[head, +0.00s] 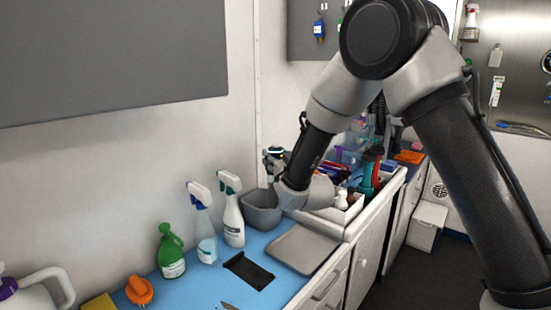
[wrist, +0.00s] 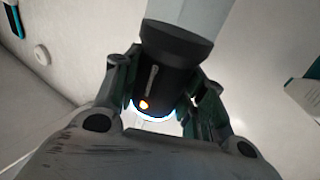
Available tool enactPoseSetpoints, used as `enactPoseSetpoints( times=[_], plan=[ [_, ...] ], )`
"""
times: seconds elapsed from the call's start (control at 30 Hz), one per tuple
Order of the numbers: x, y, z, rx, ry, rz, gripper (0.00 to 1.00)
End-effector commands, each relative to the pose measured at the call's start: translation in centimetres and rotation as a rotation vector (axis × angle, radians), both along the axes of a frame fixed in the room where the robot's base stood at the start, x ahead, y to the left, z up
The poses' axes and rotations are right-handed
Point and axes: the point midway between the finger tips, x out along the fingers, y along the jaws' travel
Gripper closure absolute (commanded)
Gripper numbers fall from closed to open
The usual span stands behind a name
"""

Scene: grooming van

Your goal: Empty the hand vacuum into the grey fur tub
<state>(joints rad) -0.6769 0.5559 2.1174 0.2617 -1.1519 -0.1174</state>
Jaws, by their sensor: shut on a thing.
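The hand vacuum (wrist: 168,55) is held in my gripper (wrist: 162,88). In the wrist view its dark body sits between the two fingers, with a pale grey part at the top, a small orange light and a glowing ring at the lower end. In the head view my gripper (head: 271,165) is above the grey fur tub (head: 262,218), and only a bit of the vacuum with its glowing ring (head: 276,151) shows; the rest is hidden. The tub stands on the blue counter against the wall. Its inside is mostly out of sight.
Two spray bottles (head: 233,220) and a green bottle (head: 171,252) stand left of the tub. A grey tray (head: 302,249) and a black flat piece (head: 248,271) lie in front. A white bin (head: 345,213) of grooming items is to the right. An orange object (head: 139,291) sits at front left.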

Motion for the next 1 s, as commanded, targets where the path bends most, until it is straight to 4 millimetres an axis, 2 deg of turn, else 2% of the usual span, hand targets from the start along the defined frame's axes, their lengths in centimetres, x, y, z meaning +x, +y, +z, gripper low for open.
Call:
enactPoseSetpoints(
  times=[1.0],
  plan=[
    [0.0, 0.01, -0.73, 0.0, -0.001, 0.0, 0.87]
  ],
)
